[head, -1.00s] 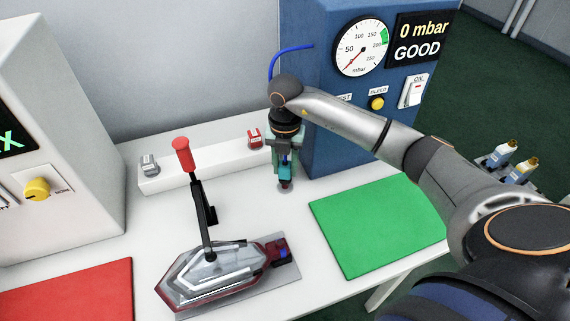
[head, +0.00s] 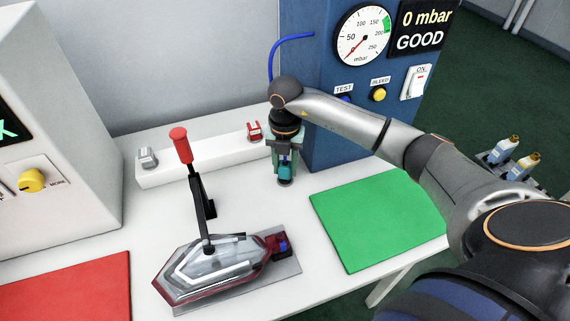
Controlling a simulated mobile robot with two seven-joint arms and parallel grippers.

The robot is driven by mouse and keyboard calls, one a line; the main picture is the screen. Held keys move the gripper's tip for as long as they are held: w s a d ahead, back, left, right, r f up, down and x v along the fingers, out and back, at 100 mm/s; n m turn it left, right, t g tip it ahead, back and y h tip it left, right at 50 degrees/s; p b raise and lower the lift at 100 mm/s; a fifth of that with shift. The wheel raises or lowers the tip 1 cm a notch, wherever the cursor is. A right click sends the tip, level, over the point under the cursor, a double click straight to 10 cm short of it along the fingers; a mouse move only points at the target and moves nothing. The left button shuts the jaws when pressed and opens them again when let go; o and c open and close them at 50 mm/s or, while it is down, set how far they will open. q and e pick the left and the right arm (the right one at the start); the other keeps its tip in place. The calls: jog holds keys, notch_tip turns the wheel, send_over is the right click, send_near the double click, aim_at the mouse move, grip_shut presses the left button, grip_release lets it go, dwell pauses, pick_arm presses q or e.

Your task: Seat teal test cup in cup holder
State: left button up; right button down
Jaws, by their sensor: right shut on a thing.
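My right gripper (head: 285,158) reaches in from the right and points down in front of the blue tester box. It is shut on the teal test cup (head: 285,172), which looks upright. Its fingers hide part of the cup. A small grey cup holder (head: 285,183) shows just under the cup on the white table. The cup's lower end is at or very close to the holder; I cannot tell whether it is fully down in it. My left gripper is not in view.
The blue tester box (head: 340,120) with gauge and blue hose stands right behind the gripper. A white rail (head: 200,163) with grey and red clips is to the left. A tail lamp (head: 215,265) sits under a red-handled clamp (head: 181,146). A green mat (head: 375,215) lies to the right.

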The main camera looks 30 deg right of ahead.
jog(key=shift+c, duration=2.1)
grip_release()
notch_tip(320, 180, up, 13)
jog(key=shift+f, duration=0.2)
